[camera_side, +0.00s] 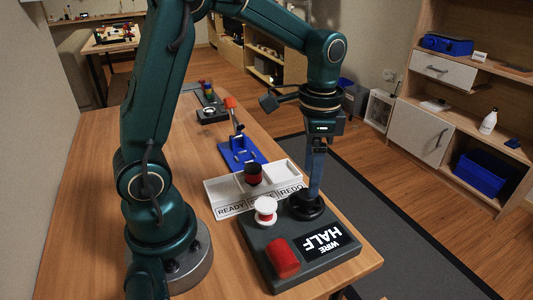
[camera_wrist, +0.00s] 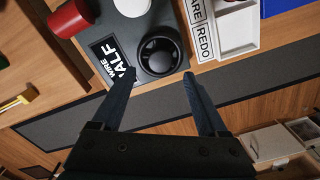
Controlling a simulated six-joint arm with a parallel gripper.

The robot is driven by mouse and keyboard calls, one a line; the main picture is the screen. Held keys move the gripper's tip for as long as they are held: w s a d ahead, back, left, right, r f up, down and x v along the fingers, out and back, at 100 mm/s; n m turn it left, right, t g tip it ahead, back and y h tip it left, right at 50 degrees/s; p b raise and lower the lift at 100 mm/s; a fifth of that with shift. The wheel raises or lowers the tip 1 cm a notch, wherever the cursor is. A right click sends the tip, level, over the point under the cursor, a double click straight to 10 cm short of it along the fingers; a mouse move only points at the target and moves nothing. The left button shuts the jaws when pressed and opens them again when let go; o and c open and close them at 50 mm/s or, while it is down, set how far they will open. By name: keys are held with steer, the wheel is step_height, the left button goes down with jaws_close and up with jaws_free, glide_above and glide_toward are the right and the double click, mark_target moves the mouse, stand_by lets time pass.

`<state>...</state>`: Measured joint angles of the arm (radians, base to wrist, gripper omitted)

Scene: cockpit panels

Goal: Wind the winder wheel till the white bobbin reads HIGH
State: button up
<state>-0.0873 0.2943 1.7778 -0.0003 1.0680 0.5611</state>
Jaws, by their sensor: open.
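The dark grey winder base (camera_side: 290,229) sits near the table's front right corner. Its black winder wheel (camera_side: 306,208) is a round dished knob, seen from above in the wrist view (camera_wrist: 160,52). The white bobbin (camera_side: 265,209) stands upright on the base with a red band showing low on it. The label plate (camera_side: 322,243) reads WIRE HALF; it also shows in the wrist view (camera_wrist: 112,58). My gripper (camera_wrist: 158,74) is open, pointing down at the wheel, fingers spread to either side. The side view does not show clearly whether the fingertips touch the wheel.
A blue fixture (camera_side: 241,152) stands further back. Bare table lies left.

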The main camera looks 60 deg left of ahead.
mark_target(306, 200)
steer(key=shift+r, duration=0.15)
stand_by(0.4)
steer(key=n, duration=0.6)
steer(key=shift+s+n, duration=0.1)
steer(key=shift+n, duration=0.3)
steer(key=n, duration=0.4)
steer(key=shift+n, duration=0.3)
steer(key=n, duration=0.3)
steer(key=shift+s+a+r+n, duration=0.1)
steer(key=shift+n, duration=0.2)
steer(key=shift+f, duration=2.55)
jaws_close()
